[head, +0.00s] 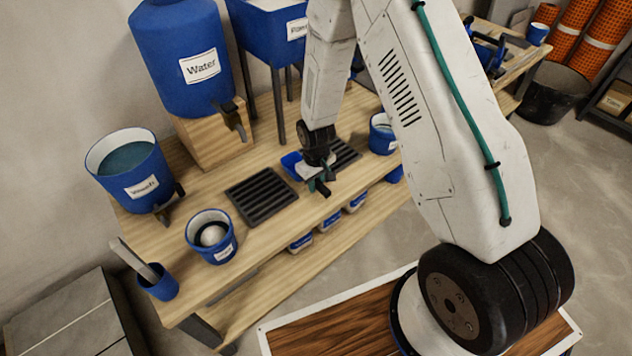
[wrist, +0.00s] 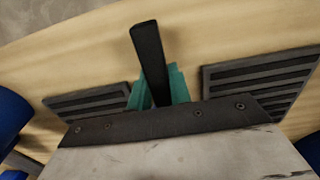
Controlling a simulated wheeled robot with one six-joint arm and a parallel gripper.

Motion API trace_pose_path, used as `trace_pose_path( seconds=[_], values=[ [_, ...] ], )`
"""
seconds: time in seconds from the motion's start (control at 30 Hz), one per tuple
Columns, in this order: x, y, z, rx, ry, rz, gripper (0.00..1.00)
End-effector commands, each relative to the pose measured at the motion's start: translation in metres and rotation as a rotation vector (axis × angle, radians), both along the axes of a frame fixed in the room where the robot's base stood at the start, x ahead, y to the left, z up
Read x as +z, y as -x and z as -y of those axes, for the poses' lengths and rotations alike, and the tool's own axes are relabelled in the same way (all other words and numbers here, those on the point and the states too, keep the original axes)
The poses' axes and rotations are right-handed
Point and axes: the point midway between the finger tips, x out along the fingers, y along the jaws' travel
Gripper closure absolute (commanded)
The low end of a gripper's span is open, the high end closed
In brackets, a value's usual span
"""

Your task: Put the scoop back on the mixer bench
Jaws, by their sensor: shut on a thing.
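My gripper (head: 316,182) is over the middle of the wooden mixer bench (head: 210,278). Its teal fingers also show in the wrist view (wrist: 160,90), shut on a black handle (wrist: 148,55). In the head view the scoop's blue bowl (head: 291,162) shows just left of the gripper, partly hidden by my wrist. The scoop is low over the bench, between two dark slatted grates. I cannot tell whether it touches the bench top.
One grate (head: 262,196) lies left of the gripper, another (head: 346,153) to its right. A blue bucket with a pale round thing inside (head: 211,240), a blue cup (head: 160,285), a wash tub (head: 128,170) and a water barrel (head: 190,90) stand leftward. Another bucket (head: 381,138) stands right.

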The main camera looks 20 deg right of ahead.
Motion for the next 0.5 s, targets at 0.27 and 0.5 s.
trace_pose_path(
  seconds=[0.27, 0.5],
  values=[
    [-0.0060, 0.0001, 0.0000, 0.000, 0.000, 0.000, 1.00],
    [-0.0075, 0.0000, 0.0000, 0.000, 0.000, 0.000, 0.55]
  ],
)
